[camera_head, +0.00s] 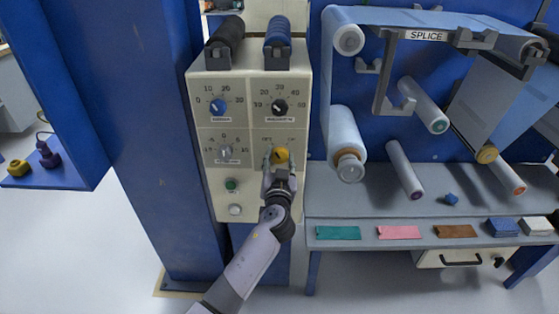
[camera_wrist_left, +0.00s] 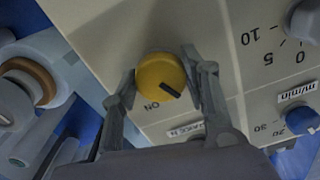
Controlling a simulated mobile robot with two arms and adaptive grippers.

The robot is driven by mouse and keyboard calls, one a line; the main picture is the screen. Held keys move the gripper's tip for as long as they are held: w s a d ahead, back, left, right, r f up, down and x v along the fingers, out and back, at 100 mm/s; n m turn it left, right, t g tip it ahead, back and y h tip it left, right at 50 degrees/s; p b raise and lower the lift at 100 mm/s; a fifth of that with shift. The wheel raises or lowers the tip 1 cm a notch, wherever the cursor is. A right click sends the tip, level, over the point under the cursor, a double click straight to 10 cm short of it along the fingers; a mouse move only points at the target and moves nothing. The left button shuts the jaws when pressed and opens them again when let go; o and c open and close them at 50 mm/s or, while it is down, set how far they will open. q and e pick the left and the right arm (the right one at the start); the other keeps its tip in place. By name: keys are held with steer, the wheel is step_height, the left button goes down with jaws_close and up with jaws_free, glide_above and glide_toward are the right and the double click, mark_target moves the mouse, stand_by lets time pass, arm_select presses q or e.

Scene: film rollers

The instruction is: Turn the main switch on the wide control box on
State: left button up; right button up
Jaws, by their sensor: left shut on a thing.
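The wide control box (camera_head: 250,130) is cream-coloured and mounted on the blue column, with several knobs and buttons on its face. The main switch is a yellow round knob (camera_head: 281,155) at the lower right of the dials. In the left wrist view the yellow knob (camera_wrist_left: 160,76) has a black pointer mark aimed to the lower right, and the word ON shows below its left side. My left gripper (camera_head: 276,160) is at the knob, with one finger on each side; it also shows in the left wrist view (camera_wrist_left: 158,85), shut on the knob. My right gripper is not in view.
A blue knob (camera_head: 217,106), a black knob (camera_head: 279,106) and a grey knob (camera_head: 224,151) are close by, with a green button (camera_head: 232,185) and a white button (camera_head: 235,210) below. A grey work shelf (camera_head: 350,205) and film rollers (camera_head: 345,140) stand to the right.

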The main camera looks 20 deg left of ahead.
arm_select(q)
steer(key=m, duration=0.2)
steer(key=shift+m, duration=0.4)
steer(key=m, duration=0.2)
steer(key=shift+r+m, duration=0.1)
steer(key=shift+m, duration=0.2)
steer(key=m, duration=0.3)
steer(key=shift+r+m, duration=0.1)
steer(key=shift+m, duration=0.2)
steer(key=shift+m+p, duration=0.45)
steer(key=shift+m, duration=1.15)
steer(key=o, duration=1.1)
steer(key=shift+o, duration=0.2)
steer(key=shift+s, duration=0.15)
